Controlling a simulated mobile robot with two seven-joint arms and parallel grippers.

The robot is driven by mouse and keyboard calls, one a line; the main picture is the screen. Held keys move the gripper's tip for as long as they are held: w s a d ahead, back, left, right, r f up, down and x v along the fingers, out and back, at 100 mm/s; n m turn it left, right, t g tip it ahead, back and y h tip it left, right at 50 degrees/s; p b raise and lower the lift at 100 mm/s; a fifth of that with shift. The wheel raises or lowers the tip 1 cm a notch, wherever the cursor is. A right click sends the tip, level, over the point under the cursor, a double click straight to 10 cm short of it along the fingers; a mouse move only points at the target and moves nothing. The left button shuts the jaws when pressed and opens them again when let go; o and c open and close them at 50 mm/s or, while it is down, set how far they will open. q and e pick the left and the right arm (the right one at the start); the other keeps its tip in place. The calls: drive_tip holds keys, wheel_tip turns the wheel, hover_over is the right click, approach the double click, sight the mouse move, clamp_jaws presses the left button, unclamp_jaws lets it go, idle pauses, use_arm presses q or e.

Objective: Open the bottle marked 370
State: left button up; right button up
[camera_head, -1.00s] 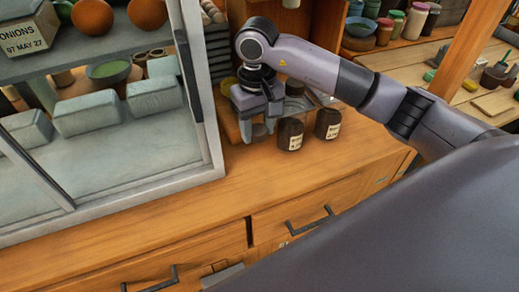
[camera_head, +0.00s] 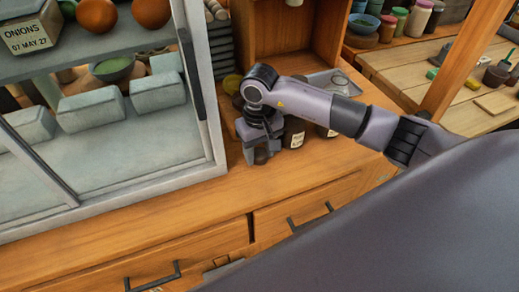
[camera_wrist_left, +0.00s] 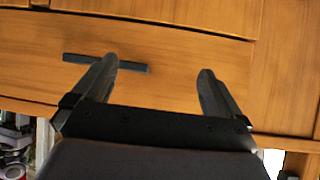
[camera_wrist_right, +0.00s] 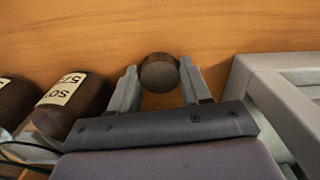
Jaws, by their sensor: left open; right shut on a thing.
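My right gripper (camera_head: 259,155) is low over the wooden counter, shut on a small dark round thing (camera_wrist_right: 159,72), which shows between its fingertips in the right wrist view. I cannot tell whether it is a cap or the top of a bottle, and no label shows on it. Two dark brown bottles with pale labels stand beside the gripper; the nearer bottle (camera_wrist_right: 75,105) and the farther bottle (camera_wrist_right: 14,100) show at left in the right wrist view. I cannot read 370 on any label. My left gripper (camera_wrist_left: 159,90) is open and empty before a drawer front.
A glass-fronted cabinet (camera_head: 212,150) stands close left of the right gripper. Drawers with dark handles (camera_head: 311,217) lie below the counter edge. A wooden shelf unit rises behind the bottles. The counter (camera_head: 240,200) in front is clear.

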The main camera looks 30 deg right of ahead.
sight(260, 154)
drive_tip(key=o, duration=1.2)
drive_tip(key=shift+f, duration=0.1)
drive_tip(key=shift+r, duration=0.35)
wheel_tip(260, 154, up, 12)
drive_tip(key=shift+f+b, duration=0.2)
drive_tip(key=shift+b, duration=0.4)
